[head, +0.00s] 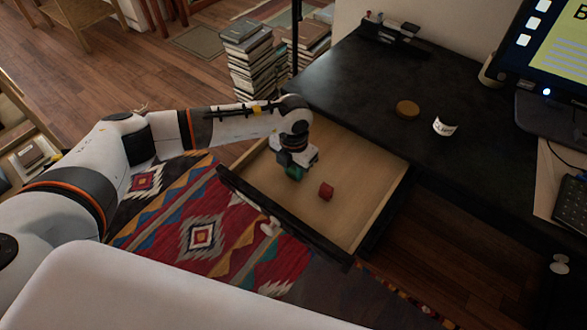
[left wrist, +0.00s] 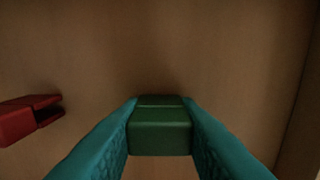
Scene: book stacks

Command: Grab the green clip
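The green clip (left wrist: 160,130) sits between the two teal fingers of my left gripper in the left wrist view, with a finger against each side and no visible gap. In the head view my left gripper (head: 294,168) reaches down into the open drawer, and the clip (head: 293,173) shows as a small green patch under it, partly hidden. The gripper looks shut on the clip. Whether the clip touches the drawer floor I cannot tell. My right gripper is not in view.
A red clip (head: 326,191) lies on the drawer floor close by, right of the gripper; it also shows in the left wrist view (left wrist: 28,118). The wooden drawer (head: 360,183) is pulled out from the black desk (head: 365,95). Book stacks (head: 248,60) stand behind.

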